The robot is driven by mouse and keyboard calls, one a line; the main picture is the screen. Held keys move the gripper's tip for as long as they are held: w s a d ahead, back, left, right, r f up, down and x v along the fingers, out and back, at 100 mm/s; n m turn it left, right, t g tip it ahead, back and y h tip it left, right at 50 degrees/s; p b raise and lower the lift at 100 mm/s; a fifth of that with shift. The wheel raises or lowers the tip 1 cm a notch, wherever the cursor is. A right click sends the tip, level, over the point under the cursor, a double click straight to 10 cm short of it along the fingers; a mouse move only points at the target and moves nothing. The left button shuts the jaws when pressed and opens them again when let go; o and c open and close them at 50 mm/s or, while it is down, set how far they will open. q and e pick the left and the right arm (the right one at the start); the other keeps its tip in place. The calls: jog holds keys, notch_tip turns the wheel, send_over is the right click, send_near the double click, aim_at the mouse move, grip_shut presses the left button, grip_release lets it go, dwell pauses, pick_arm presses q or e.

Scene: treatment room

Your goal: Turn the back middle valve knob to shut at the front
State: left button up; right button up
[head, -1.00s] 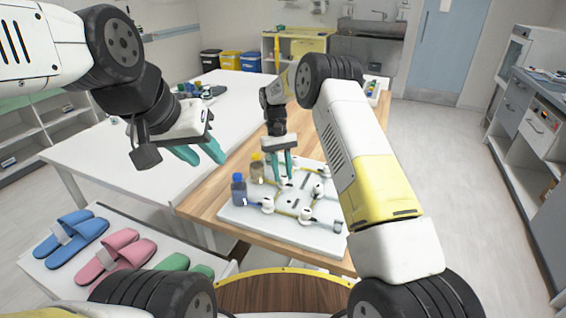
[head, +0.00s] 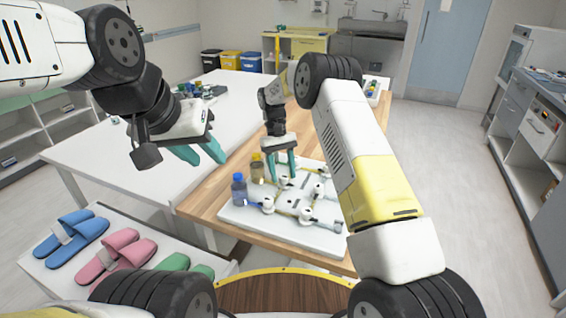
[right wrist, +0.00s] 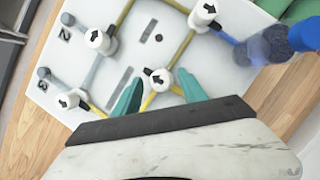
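A white board (head: 240,216) with pipes and several white valve knobs lies on the wooden table. Whether the fingers touch the knob cannot be told. My left gripper (head: 208,158) is open and empty, above the white table's edge.
Other knobs stand close by at the front left (right wrist: 206,13), front middle (right wrist: 100,40) and right (right wrist: 72,98). A blue-capped bottle (head: 239,190) and a yellow-capped bottle (head: 257,170) stand at the board's left. Slippers (head: 118,252) lie on a low shelf at left.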

jog(key=shift+r, duration=0.1)
jog(key=v, duration=0.7)
jog(key=shift+w+r, duration=0.2)
jog(key=shift+r, duration=0.1)
